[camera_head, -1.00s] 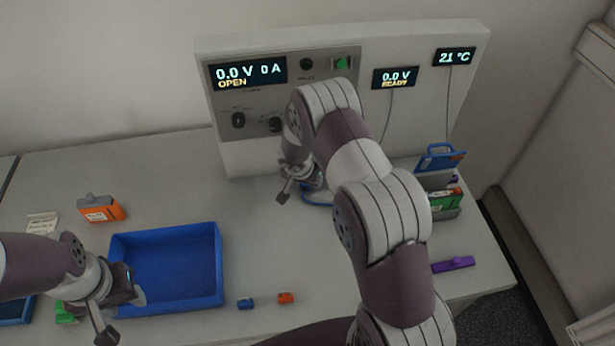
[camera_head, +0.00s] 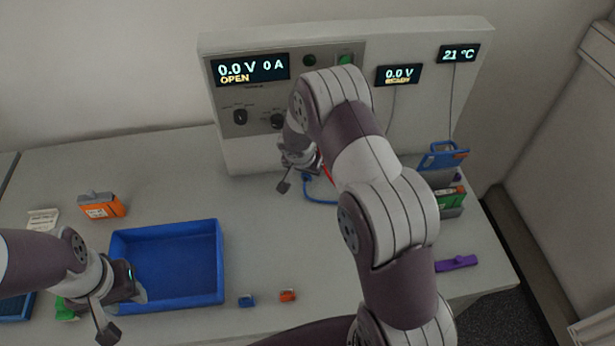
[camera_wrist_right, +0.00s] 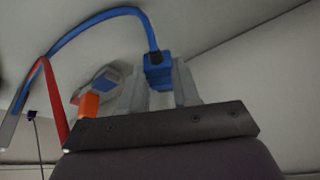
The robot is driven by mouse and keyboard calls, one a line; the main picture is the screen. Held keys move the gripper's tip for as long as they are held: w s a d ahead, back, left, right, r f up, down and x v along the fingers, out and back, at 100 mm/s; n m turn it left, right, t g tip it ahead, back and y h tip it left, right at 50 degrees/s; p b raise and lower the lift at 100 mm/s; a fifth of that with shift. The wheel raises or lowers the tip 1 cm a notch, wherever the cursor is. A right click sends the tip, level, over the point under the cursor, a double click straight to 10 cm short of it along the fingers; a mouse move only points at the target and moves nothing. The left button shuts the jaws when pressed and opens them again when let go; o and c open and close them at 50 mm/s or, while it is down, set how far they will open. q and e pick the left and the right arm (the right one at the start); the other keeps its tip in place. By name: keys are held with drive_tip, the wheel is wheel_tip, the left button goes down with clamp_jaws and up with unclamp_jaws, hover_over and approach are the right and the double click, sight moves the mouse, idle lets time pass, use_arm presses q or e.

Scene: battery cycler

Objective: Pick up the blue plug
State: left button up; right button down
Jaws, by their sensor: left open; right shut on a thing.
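The blue plug (camera_wrist_right: 158,76) sits between the two fingers of my right gripper (camera_wrist_right: 162,88), which is shut on it. A blue cable (camera_wrist_right: 98,22) arcs away from the plug to the left. In the head view my right gripper (camera_head: 298,182) is in front of the cycler's panel, just above the table; my arm partly covers it and the plug cannot be made out there. The blue cable (camera_head: 320,200) shows beside it. My left gripper (camera_head: 124,313) is open and empty at the left front corner of the blue tray.
The empty blue tray (camera_head: 215,262) stands at the left. Small blue (camera_head: 246,301) and orange (camera_head: 287,296) pieces lie right of it. An orange pack (camera_head: 102,206) stands behind it. A purple bar (camera_head: 456,264) lies at the right. A red cable (camera_wrist_right: 53,105) hangs near my right gripper.

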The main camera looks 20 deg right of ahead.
drive_tip(key=s+a+b, duration=0.2)
drive_tip(key=s, duration=0.1)
drive_tip(key=s+a+b, duration=0.3)
drive_tip(key=shift+a+f, duration=0.2)
drive_tip(key=shift+a, duration=0.15)
drive_tip(key=s+a+b, duration=0.1)
drive_tip(key=s+a, duration=0.1)
drive_tip(key=s+a+b, duration=0.1)
drive_tip(key=s+a, duration=0.1)
drive_tip(key=s+a+b, duration=0.1)
drive_tip(key=s+a, duration=0.1)
drive_tip(key=shift+s+r, duration=0.25)
drive_tip(key=shift+s+a+r+b, duration=0.15)
drive_tip(key=shift+s+a+b, duration=0.15)
drive_tip(key=shift+s, duration=0.1)
